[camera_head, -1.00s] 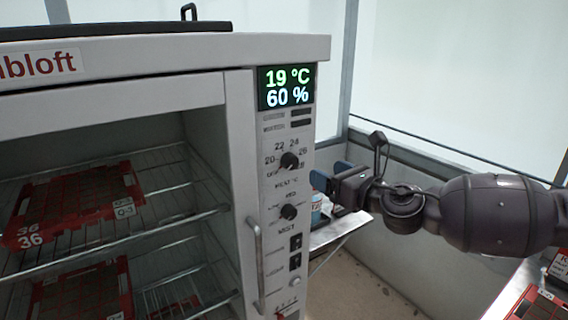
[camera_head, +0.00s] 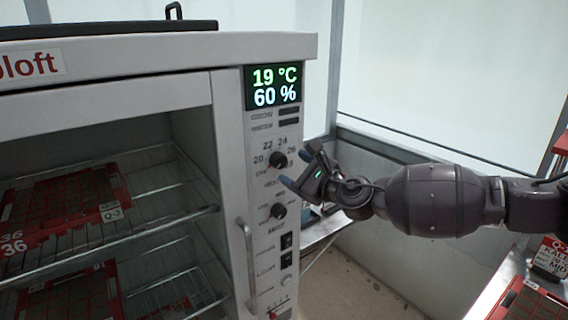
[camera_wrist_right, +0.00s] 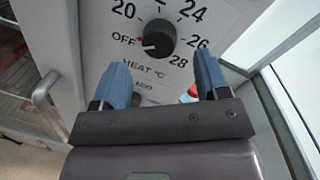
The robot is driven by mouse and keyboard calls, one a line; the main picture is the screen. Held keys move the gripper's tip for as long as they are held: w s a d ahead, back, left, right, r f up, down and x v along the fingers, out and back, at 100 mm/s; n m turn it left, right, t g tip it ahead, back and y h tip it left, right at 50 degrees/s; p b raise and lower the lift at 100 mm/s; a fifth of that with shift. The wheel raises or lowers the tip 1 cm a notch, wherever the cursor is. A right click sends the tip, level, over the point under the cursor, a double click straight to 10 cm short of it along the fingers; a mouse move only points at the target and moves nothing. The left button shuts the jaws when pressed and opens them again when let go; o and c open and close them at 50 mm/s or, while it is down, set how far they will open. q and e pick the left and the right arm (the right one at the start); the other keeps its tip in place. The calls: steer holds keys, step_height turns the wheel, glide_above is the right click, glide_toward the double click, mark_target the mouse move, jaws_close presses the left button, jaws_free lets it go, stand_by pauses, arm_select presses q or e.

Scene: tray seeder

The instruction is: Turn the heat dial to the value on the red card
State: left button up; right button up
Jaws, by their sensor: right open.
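The black heat dial (camera_head: 278,160) sits on the cabinet's front panel below the display. My right gripper (camera_head: 301,166) is just right of the dial, open and empty. In the wrist view its blue fingers (camera_wrist_right: 162,72) are spread apart below the dial, not around it. My left gripper is out of view.
The display (camera_head: 274,86) reads 19 °C and 60 %. A second dial (camera_head: 278,211) and switches (camera_head: 286,250) lie below the heat dial. A handle (camera_head: 249,265) stands out at the left. Wire shelves hold red trays (camera_head: 62,205).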

mark_target(283, 162)
steer(key=x, duration=0.4)
steer(key=shift+w+a, duration=0.15)
steer(key=c, duration=0.9)
